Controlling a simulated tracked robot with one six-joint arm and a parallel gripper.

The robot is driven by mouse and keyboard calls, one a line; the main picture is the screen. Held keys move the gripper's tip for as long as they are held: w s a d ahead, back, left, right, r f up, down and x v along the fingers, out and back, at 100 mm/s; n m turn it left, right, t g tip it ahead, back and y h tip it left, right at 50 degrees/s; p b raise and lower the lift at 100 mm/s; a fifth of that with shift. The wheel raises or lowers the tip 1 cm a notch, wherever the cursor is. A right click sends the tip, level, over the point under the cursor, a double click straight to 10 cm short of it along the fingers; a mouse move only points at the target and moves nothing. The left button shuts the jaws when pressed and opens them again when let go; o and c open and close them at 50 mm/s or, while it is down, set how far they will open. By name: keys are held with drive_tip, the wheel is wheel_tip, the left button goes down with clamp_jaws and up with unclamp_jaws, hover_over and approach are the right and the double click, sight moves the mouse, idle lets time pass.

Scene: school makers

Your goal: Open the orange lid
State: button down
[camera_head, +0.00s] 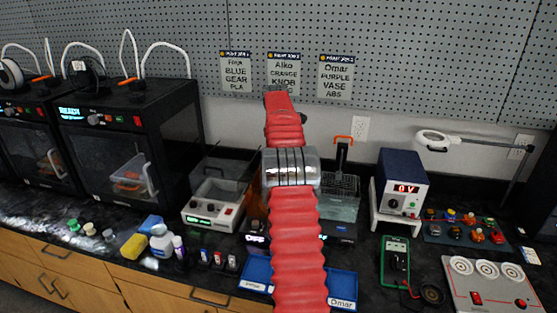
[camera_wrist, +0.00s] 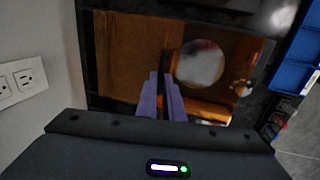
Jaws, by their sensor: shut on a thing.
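The orange lid (camera_wrist: 125,50) is a see-through amber panel and fills much of the upper wrist view. A round pale disc (camera_wrist: 199,63) shows at its right. My gripper (camera_wrist: 163,82) has two purple fingers close together in the wrist view, shut on a dark bar that looks like the lid's handle. In the head view, a small amber part of the lid (camera_head: 257,212) shows left of my red arm. My arm hides the rest of it and the gripper there. I cannot tell how far the lid is raised.
An ultrasonic-type tank (camera_head: 211,207) stands left of the lid, and a clear bath (camera_head: 340,215) stands right. Blue trays (camera_head: 343,285) lie in front. A wall outlet (camera_wrist: 20,82) is close at left in the wrist view. Two printers stand far left.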

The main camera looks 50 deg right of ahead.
drive_tip(key=shift+s+d, duration=0.15)
drive_tip(key=shift+s, duration=0.05)
drive_tip(key=c, duration=1.9)
unclamp_jaws()
wheel_tip(320, 180, up, 13)
drive_tip(key=s+a, duration=0.1)
drive_tip(key=a, duration=0.1)
drive_tip(key=shift+a+r, duration=0.2)
drive_tip(key=shift+a, duration=0.15)
